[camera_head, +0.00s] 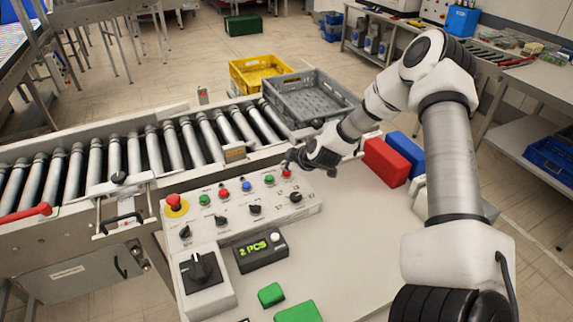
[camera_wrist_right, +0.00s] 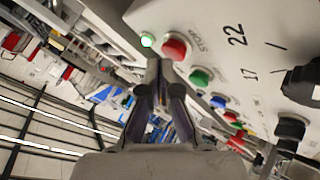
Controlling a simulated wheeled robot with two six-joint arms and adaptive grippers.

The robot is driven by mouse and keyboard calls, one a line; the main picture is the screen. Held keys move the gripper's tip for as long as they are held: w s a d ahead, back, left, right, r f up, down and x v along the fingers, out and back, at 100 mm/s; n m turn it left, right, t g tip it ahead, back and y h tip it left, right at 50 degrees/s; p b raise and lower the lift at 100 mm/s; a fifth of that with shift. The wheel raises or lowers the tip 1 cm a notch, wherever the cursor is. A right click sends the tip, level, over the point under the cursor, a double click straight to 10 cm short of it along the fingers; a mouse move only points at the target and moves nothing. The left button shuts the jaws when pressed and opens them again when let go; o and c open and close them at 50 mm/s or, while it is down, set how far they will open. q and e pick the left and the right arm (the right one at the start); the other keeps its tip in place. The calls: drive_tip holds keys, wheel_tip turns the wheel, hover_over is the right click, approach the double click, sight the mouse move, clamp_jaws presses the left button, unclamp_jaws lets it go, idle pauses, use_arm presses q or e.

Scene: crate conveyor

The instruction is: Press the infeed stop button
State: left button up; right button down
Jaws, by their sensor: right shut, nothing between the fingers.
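The white control panel (camera_head: 230,212) carries a row of coloured buttons. A red button (camera_head: 286,173) sits at its far right end. In the wrist view, a red button (camera_wrist_right: 175,47) has "STOP" printed beside it; the word "infeed" is not readable. My right gripper (camera_head: 290,163) is shut and empty, just above and behind the right-end red button. In the wrist view its fingertips (camera_wrist_right: 160,72) are close to the red button; I cannot tell whether they touch. Another red button (camera_head: 223,193) is further left along the row. My left gripper is not in view.
A red mushroom button (camera_head: 175,202) on yellow is at the panel's left end. Black knobs (camera_head: 295,196) line the front row. A lit green lamp (camera_wrist_right: 147,40) is beside the red button. Behind is the roller conveyor (camera_head: 150,150) with a grey crate (camera_head: 310,98).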

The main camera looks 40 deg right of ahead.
sight(288, 173)
drive_tip(key=shift+f+b, duration=0.3)
drive_tip(key=shift+f, duration=0.2)
idle(0.3)
drive_tip(key=shift+r, duration=0.15)
drive_tip(key=shift+r+p, duration=0.75)
drive_tip(key=shift+p, duration=0.3)
wheel_tip(288, 173, up, 5)
drive_tip(key=p, duration=0.6)
drive_tip(key=shift+r, duration=0.1)
idle(0.5)
